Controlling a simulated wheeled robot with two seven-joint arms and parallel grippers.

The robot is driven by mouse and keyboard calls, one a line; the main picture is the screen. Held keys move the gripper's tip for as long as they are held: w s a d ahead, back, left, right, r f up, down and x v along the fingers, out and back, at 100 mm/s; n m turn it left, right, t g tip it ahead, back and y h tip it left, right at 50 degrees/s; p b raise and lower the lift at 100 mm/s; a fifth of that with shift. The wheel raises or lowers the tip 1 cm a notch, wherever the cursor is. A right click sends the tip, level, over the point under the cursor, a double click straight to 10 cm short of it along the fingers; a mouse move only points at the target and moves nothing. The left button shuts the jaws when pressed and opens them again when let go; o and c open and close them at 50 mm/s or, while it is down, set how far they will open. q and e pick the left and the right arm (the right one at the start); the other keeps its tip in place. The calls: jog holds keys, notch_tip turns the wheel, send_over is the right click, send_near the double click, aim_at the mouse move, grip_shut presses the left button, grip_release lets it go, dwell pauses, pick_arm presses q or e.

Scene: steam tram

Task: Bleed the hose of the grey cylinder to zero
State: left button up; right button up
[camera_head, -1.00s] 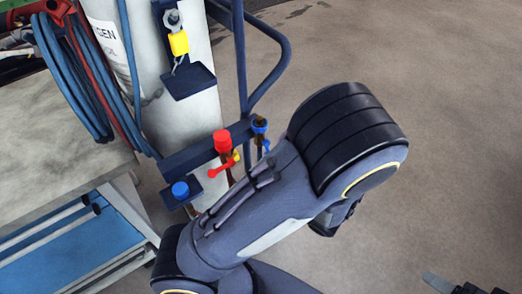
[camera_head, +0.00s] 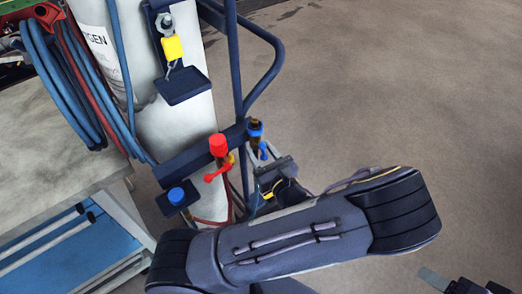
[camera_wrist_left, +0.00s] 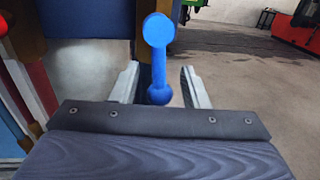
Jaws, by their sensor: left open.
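A red-capped fitting (camera_head: 218,146) with a red lever and a blue-capped fitting (camera_head: 255,130) with a blue lever (camera_head: 263,150) sit on the frame's crossbar. My left gripper (camera_head: 270,166) is open just below the blue fitting. In the left wrist view the blue lever (camera_wrist_left: 159,62) hangs between the spread fingers, with gaps on both sides. At the bottom right of the head view, part of my right gripper (camera_head: 452,284) shows; its jaws are unclear.
Blue and red hoses (camera_head: 62,85) hang coiled at the left, above a grey-topped bench (camera_head: 50,150). A yellow padlock (camera_head: 173,48) hangs above a small dark shelf (camera_head: 183,87). A blue cap (camera_head: 176,196) is at lower left of the crossbar. The floor to the right is clear.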

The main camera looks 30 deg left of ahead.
pick_arm(q)
jog(key=shift+w+a, duration=0.1)
grip_shut()
jog(key=shift+s+a+r+m+p, duration=0.15)
jog(key=shift+s+m+p, duration=0.2)
jog(key=shift+p, duration=0.35)
jog(key=shift+m+p, duration=0.3)
jog(key=shift+m, duration=0.05)
jog(key=shift+f, duration=0.25)
grip_release()
jog(key=b+v, duration=0.1)
jog(key=v, duration=0.7)
